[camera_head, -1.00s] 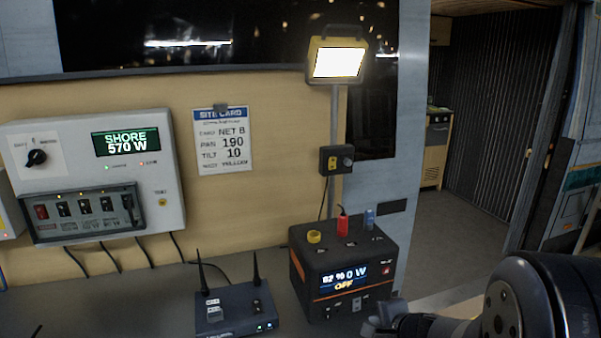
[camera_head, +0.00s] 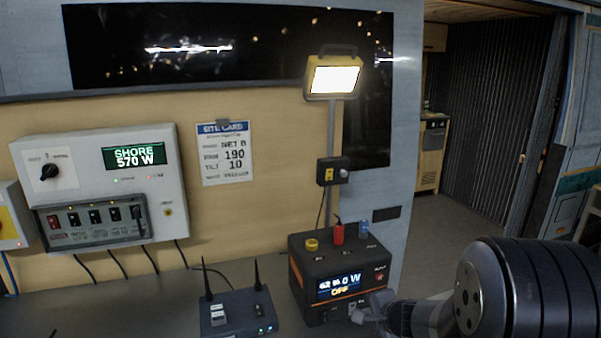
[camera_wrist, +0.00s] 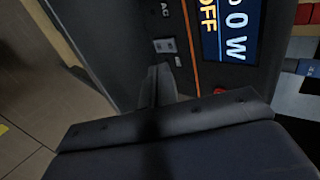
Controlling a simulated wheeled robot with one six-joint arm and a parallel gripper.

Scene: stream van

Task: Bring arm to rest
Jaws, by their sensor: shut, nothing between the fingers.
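My arm enters from the right edge in the head view, and my gripper (camera_head: 368,308) is at the lower right front corner of the black power station. In the wrist view my gripper (camera_wrist: 158,82) points at the front of the power station (camera_wrist: 165,20), close to its small sockets. The fingers are together with nothing between them. Whether they touch the power station, I cannot tell. The power station (camera_head: 342,255) stands on the bench, and its screen reads 0 W and OFF.
A router (camera_head: 238,312) with two antennas stands left of the power station. A grey panel (camera_head: 100,185) reading SHORE 570 W is on the wall, beside a site card (camera_head: 224,153). A lit lamp (camera_head: 333,78) tops a pole behind the power station. Open floor (camera_head: 440,215) lies right.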

